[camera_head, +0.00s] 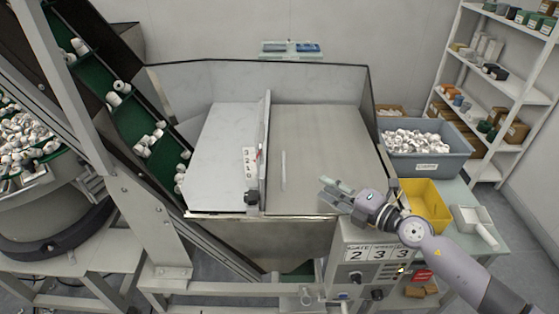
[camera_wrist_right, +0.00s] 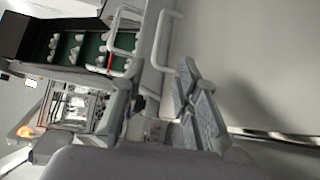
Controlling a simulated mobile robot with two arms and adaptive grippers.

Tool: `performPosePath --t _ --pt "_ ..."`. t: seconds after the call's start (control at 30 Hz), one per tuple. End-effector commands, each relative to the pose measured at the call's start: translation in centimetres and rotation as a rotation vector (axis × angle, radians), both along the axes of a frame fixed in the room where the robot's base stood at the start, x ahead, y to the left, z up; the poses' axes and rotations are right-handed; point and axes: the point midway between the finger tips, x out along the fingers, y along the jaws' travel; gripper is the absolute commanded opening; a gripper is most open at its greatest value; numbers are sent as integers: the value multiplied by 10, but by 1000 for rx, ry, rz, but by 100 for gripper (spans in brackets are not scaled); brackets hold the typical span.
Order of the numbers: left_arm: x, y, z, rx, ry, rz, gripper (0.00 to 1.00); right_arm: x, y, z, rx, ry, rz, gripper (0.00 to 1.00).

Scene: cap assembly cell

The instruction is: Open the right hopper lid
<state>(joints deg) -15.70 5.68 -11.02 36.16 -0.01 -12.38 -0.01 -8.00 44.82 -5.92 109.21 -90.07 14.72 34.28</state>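The hopper's right lid (camera_head: 335,150) is a flat grey metal panel lying down over the right half of the hopper, so it is closed. A slim pale upright handle (camera_head: 283,170) stands on its left part; a white bent bar handle also shows in the right wrist view (camera_wrist_right: 160,42). My right gripper (camera_head: 328,191) is over the lid's front right area, right of the handle and apart from it. My left gripper is not in view.
The left lid (camera_head: 222,150) lies beside a raised centre divider (camera_head: 265,135) with a number label. A blue-grey bin of white caps (camera_head: 425,165) and a yellow bin (camera_head: 425,200) stand at right. A control box (camera_head: 370,270) is below my right arm. A green conveyor (camera_head: 130,120) is at left.

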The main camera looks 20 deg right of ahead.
Motion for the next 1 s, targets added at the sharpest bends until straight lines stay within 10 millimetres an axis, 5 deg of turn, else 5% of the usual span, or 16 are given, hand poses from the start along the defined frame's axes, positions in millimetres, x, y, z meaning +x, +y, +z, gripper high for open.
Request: performPosePath --t 0.1,0.23,0.6,1.0 --pt "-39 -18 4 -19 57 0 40 19 11 2 4 -5 1 29" --pt "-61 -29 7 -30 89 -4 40 44 25 -1 5 -6 1 29" --pt "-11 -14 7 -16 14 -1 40 111 62 -15 5 -4 2 29" --pt "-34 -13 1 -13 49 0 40 140 77 -20 2 -3 2 29"
